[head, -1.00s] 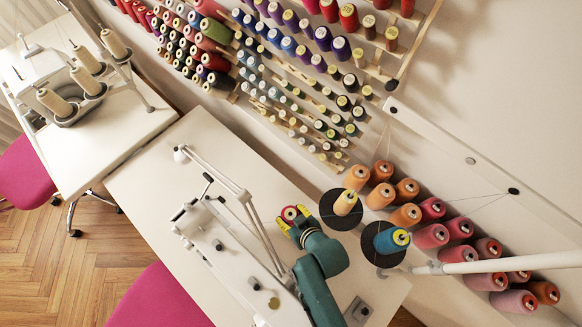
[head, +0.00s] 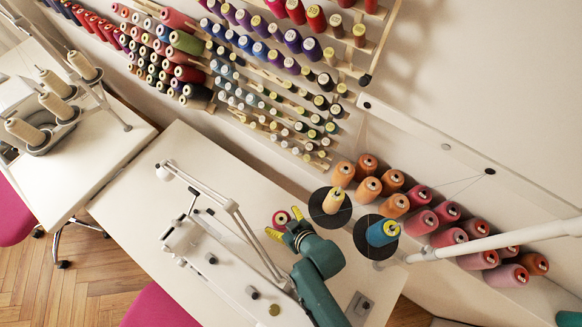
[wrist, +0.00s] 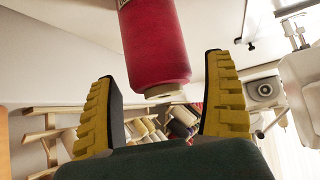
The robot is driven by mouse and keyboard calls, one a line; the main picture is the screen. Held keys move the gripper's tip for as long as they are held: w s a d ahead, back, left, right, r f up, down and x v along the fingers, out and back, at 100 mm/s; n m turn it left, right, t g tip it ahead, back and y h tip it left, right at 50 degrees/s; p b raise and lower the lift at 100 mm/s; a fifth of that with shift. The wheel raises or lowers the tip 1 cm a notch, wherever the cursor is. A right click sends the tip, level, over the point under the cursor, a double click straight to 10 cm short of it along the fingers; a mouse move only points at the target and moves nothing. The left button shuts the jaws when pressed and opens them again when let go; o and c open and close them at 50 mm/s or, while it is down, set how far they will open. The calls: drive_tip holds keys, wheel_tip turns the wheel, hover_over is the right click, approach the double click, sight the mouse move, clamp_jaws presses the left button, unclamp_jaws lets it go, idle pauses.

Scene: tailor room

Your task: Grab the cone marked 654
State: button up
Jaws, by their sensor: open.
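In the wrist view the red cone (wrist: 155,48) reaches between the open fingertips of my gripper (wrist: 162,72). A gap shows to the right finger; the left finger is very close, and I cannot tell whether it touches. Part of a label shows at the picture's top edge.
A wall rack (head: 262,62) holds many cones. The sewing machine (head: 186,238) is left of my gripper.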

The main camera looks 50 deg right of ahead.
drive_tip(key=shift+o, duration=0.8)
drive_tip(key=p+v, duration=0.2)
drive_tip(key=v, duration=0.9)
drive_tip(key=shift+s, duration=0.1)
